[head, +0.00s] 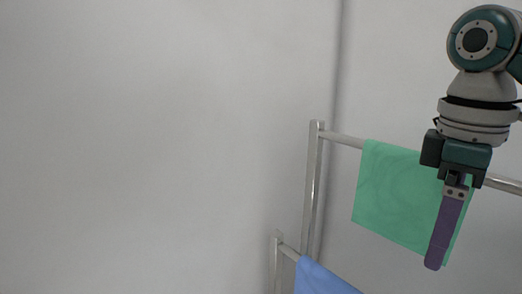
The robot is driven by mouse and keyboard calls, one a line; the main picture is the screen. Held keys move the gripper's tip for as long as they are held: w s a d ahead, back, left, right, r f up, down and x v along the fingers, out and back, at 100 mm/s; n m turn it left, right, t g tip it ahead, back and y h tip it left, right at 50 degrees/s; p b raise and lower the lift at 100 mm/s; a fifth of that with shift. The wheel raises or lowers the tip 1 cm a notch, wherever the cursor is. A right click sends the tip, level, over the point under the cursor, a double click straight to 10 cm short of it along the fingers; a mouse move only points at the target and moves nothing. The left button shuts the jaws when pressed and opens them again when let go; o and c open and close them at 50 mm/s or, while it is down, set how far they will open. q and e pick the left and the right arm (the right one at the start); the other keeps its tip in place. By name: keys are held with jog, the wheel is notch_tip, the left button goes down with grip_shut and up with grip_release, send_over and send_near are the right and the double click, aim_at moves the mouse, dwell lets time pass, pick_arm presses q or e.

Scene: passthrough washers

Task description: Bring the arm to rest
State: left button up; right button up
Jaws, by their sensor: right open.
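My right arm comes in from the upper right in the head view, with its wrist bent and its gripper (440,250) pointing down. The fingers are purple and seen edge-on, so one covers the other. The gripper is open and holds nothing that I can see. It hangs in front of the right part of a green cloth (388,190), and I cannot tell whether it touches the cloth. My left gripper is not in view.
The green cloth hangs over the upper bar of a metal rack (312,185). A blue cloth (318,279) hangs on a lower bar at the bottom edge. Bare grey wall (150,140) fills the left, with a corner behind the rack.

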jog(key=s+a+f+m+t+y+p, duration=0.1)
jog(key=s+a+f+m+t+y, duration=0.1)
jog(key=s+a+f, duration=0.85)
jog(key=s+d+r+m, duration=0.2)
jog(key=s+d, duration=0.1)
jog(key=s, duration=0.3)
jog(key=s+d+r+m+t+h+p, duration=0.1)
jog(key=s+d+r+m, duration=0.1)
jog(key=s, duration=0.4)
jog(key=shift+d+r+m, duration=0.15)
jog(key=shift+d+m, duration=0.5)
jog(key=shift+m, duration=0.05)
jog(key=shift+s, duration=0.1)
